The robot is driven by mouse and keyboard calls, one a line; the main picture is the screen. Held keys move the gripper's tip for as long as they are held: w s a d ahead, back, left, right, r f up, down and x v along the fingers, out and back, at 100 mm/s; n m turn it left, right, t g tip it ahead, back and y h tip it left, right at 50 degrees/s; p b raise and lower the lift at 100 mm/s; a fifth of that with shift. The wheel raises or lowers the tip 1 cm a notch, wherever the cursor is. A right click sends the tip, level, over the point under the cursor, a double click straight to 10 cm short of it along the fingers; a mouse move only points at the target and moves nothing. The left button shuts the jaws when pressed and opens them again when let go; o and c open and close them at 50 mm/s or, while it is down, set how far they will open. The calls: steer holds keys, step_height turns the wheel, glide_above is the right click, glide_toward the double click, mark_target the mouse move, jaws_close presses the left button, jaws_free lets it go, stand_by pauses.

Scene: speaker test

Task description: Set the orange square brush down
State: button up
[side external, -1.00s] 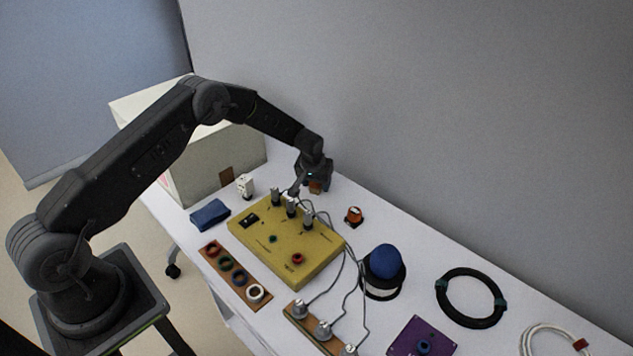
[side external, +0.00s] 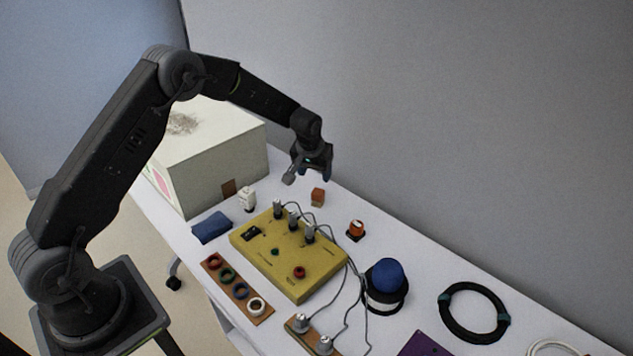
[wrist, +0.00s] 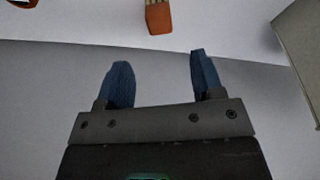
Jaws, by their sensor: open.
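The orange square brush (side external: 317,198) stands on the white table near its back edge, behind the yellow box. In the wrist view the brush (wrist: 158,18) is at the top centre, with its paler bristle end at the picture's upper edge. My gripper (side external: 313,175) is above the brush and apart from it. Its two blue fingers (wrist: 160,60) are spread with nothing between them.
The yellow box (side external: 290,262) with plugs and cables is in front of the brush. A round orange and black item (side external: 356,230) stands to its right, a white figure (side external: 248,199) and a large pale box (side external: 215,160) to its left. A wall rises behind.

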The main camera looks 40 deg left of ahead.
steer(key=s+d+r+m+t, duration=0.1)
steer(key=s+d+r, duration=0.2)
steer(key=s+r, duration=0.55)
steer(key=s+d+r+m, duration=0.15)
steer(key=s+r, duration=0.35)
steer(key=r, duration=0.7)
steer(key=s+d+r+m, duration=0.1)
steer(key=s+d+r, duration=0.1)
steer(key=s, duration=0.9)
steer(key=s+d+r+m+t+h, duration=0.1)
steer(key=s+d, duration=0.1)
steer(key=s, duration=1)
steer(key=shift+d+r+t, duration=0.25)
steer(key=shift+r+t, duration=0.05)
steer(key=shift+r, duration=0.1)
